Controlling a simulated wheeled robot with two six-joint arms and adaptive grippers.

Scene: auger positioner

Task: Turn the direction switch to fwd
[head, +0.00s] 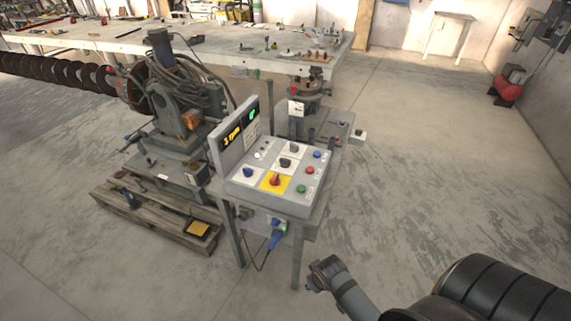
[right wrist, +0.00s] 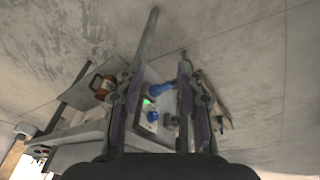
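The control panel (head: 315,197) stands on a metal stand in the middle of the head view. Its sloped face carries several dark knobs on white plates, including one black knob (head: 286,162). A red rotary knob (head: 274,181) sits on a yellow plate. The labels are too small to read, so I cannot tell which knob is the direction switch. My right gripper (right wrist: 160,78) is open and empty in the right wrist view. Between its fingers show the stand's blue plug (right wrist: 160,92) and a green light (right wrist: 147,101), apparently beyond the fingertips. My left gripper is out of view.
A display (head: 240,128) with lit digits rises behind the panel. The auger machine (head: 185,110) on a wooden pallet (head: 125,205) stands to the left. A long workbench (head: 215,42) runs behind.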

